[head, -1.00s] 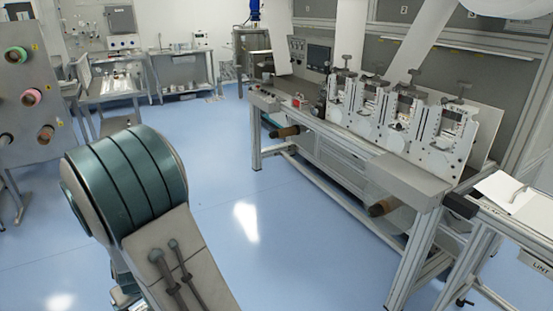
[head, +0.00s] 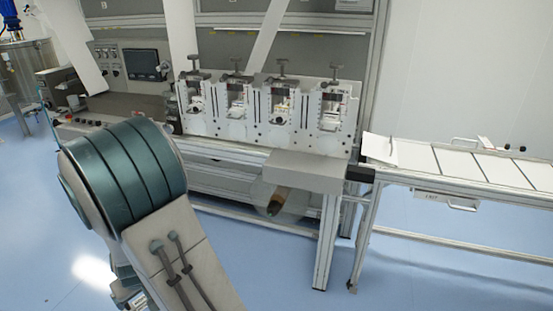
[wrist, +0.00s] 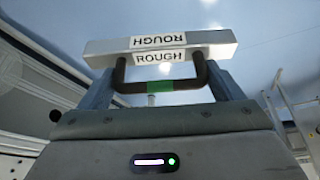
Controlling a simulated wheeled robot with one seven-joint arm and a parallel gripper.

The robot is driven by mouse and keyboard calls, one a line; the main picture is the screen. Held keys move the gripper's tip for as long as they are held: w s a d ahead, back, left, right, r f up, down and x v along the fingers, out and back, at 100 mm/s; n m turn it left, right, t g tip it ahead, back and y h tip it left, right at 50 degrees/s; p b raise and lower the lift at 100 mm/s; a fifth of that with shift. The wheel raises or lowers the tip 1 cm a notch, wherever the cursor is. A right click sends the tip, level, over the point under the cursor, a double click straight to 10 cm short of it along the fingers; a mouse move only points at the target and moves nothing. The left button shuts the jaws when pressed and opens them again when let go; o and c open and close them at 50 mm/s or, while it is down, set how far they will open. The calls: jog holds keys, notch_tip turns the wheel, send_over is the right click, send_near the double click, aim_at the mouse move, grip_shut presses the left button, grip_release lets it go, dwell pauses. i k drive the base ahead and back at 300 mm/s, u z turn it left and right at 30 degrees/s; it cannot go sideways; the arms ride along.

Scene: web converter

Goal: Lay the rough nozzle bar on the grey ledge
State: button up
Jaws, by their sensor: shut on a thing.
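The rough nozzle bar (wrist: 210,42) is a pale metal bar with white "ROUGH" labels and a black handle (wrist: 190,85) with a green patch. In the wrist view my gripper (wrist: 158,85) is shut on it, with the two fingers at the handle's ends. In the head view the bar and gripper are hidden; only my arm shows. A flat grey ledge (head: 305,170) juts from the front right of the machine, below the white nozzle stations (head: 280,110). It looks bare and is well away from my arm.
A long side table (head: 470,180) with white panels stands at the right, joined near the ledge by a black block (head: 359,173). The blue floor (head: 250,265) in front is clear.

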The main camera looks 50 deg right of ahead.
aim_at(305, 164)
jog(key=z, duration=0.65)
jog(key=i, duration=0.7)
jog(key=z, duration=0.75)
